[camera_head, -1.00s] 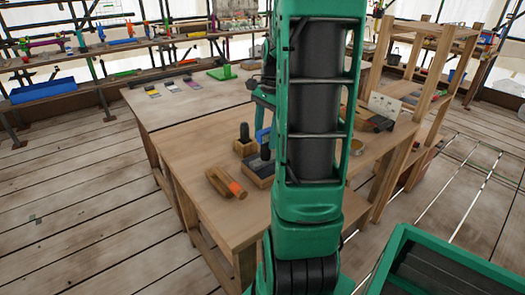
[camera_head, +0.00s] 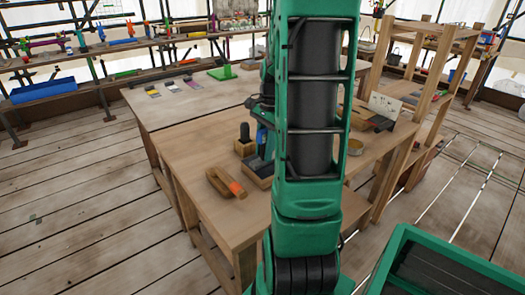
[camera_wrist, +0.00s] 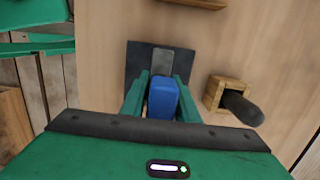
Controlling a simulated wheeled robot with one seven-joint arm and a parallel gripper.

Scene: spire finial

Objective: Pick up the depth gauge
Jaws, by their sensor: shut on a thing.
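A blue block-shaped piece (camera_wrist: 162,99), which I take to be the depth gauge, stands between the two green fingers of my gripper (camera_wrist: 160,80) in the wrist view. The fingers are shut on its sides. Just beyond it is a dark flat block (camera_wrist: 138,60) with a grey strip on top. In the head view this dark block (camera_head: 259,169) sits on the wooden bench, partly behind my arm. My arm hides much of the gripper there. I cannot tell whether the gauge still touches the dark block.
A wooden holder (camera_wrist: 214,93) with a black cylinder (camera_wrist: 242,108) stands close to the right in the wrist view. On the bench (camera_head: 190,150), a wooden tool with an orange end (camera_head: 226,182) lies near the front edge.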

